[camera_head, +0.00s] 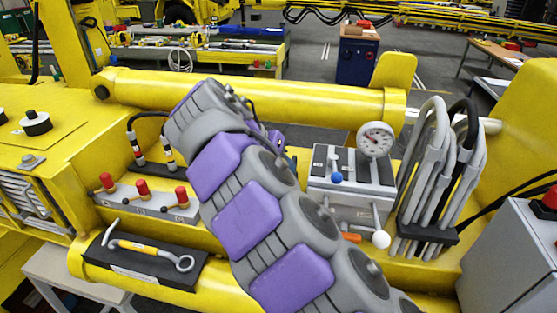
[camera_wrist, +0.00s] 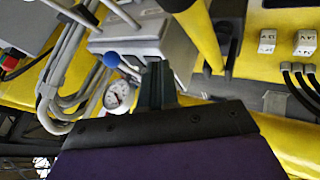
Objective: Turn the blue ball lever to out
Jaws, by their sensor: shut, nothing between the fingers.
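The blue ball lever (camera_head: 336,177) is on the front of a grey valve block (camera_head: 350,205) with a round dial gauge (camera_head: 376,139) on top. In the wrist view the blue ball (camera_wrist: 111,59) shows left of my gripper's dark fingers (camera_wrist: 157,82), with the gauge (camera_wrist: 118,96) below it. The fingers are shut and empty, in front of the block in that picture. I see no clear contact with the ball. In the head view my purple and grey arm hides most of the gripper, left of the block.
A white ball knob (camera_head: 381,239) and an orange handle (camera_head: 351,237) sit low on the block. Grey hoses (camera_head: 435,165) stand close at right. A panel with red knobs (camera_head: 147,201) and a wrench on a black tray (camera_head: 143,261) lie left. A yellow boom cylinder (camera_head: 330,98) runs behind.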

